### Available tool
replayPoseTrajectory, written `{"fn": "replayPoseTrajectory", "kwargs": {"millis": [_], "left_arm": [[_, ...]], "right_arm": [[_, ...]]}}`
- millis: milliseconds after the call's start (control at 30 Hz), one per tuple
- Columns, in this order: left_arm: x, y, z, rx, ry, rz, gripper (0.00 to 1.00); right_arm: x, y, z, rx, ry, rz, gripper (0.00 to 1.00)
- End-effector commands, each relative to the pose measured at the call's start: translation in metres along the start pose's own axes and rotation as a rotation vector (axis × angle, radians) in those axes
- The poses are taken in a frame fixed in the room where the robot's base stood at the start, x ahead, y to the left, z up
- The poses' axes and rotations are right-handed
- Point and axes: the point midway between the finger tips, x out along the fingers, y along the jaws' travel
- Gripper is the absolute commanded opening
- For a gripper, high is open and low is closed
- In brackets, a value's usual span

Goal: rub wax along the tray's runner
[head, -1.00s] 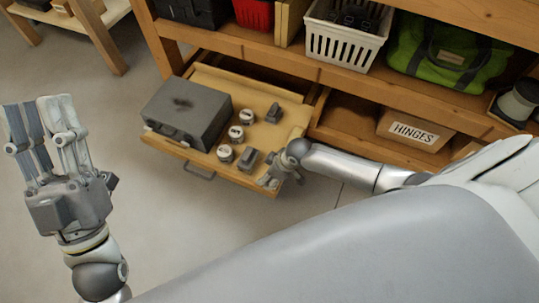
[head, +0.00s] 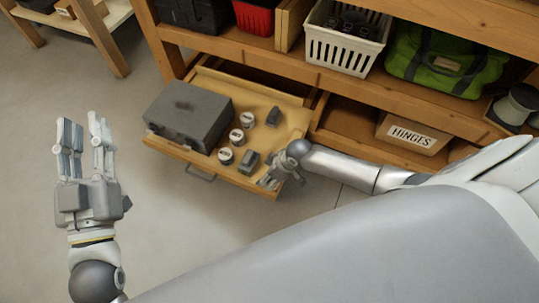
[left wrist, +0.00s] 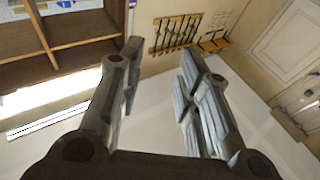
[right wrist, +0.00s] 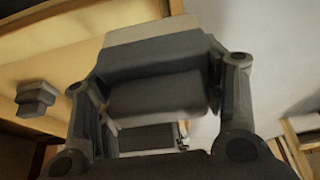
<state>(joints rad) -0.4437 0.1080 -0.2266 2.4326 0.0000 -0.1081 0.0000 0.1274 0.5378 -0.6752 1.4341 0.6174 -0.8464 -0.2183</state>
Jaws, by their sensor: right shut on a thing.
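The wooden tray (head: 205,168) is pulled out of the bench like a drawer, with a handle on its front. My right gripper (head: 268,183) is at the tray's front right corner. In the right wrist view it (right wrist: 155,85) is shut on a dark grey block (right wrist: 160,95). A pale, light-coloured part (right wrist: 150,32) shows beyond the block; I cannot tell whether it is wax or something behind. The tray's right side (head: 309,108), where a runner would be, is partly shaded. My left gripper (head: 84,135) is open and empty, left of the tray; it also shows in the left wrist view (left wrist: 155,90).
The tray holds a grey case (head: 188,115), several small round tins (head: 236,135) and dark grey blocks (head: 272,117). A box marked HINGES (head: 412,134) sits on the lower shelf. A white basket (head: 345,40) and green bag (head: 448,55) are above. The floor in front is clear.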

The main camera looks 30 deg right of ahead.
Motion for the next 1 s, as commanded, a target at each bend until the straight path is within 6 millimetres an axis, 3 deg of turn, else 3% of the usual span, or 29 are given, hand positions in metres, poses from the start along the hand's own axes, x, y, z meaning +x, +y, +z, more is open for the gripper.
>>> {"fn": "replayPoseTrajectory", "kwargs": {"millis": [467, 1000], "left_arm": [[-0.008, -0.006, 0.04, 0.006, -0.233, -0.012, 0.32], [-0.031, -0.013, 0.084, 0.011, -0.498, -0.028, 0.32]], "right_arm": [[-0.009, -0.001, -0.004, 0.002, 0.001, 0.001, 0.41], [-0.018, -0.001, -0.007, 0.003, 0.001, 0.001, 0.41]]}}
